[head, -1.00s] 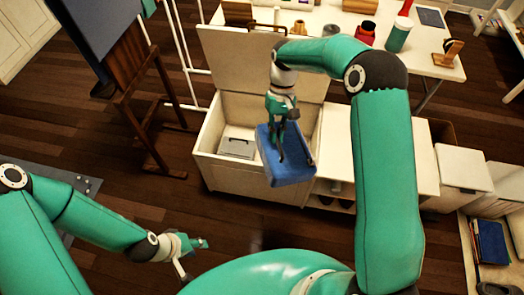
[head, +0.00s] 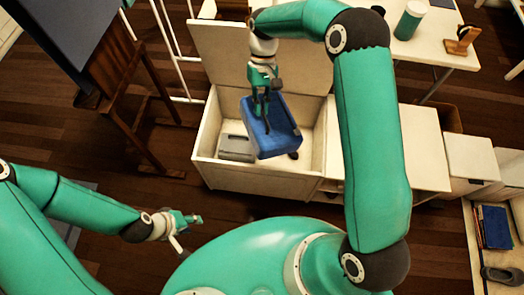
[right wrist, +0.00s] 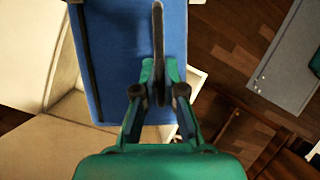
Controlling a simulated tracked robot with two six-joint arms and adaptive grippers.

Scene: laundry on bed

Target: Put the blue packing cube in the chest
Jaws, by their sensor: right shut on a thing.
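The blue packing cube (head: 268,136) hangs from my right gripper (head: 261,108), tilted, over the open white chest (head: 255,181). My right gripper is shut on the cube's upper part. In the right wrist view the cube (right wrist: 108,60) fills the upper middle, with the gripper's fingers (right wrist: 160,100) closed at it. The chest's lid stands raised at the back, and the cube hides part of the chest's inside. My left gripper (head: 187,230) is empty, low at the left, away from the chest; its fingers appear spread apart.
A grey item (head: 237,148) lies inside the chest at the left. A dark wooden easel (head: 125,95) stands left of the chest. A white bench (head: 423,148) adjoins the chest on the right. A table with a green canister (head: 409,21) stands behind. The floor in front is bare.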

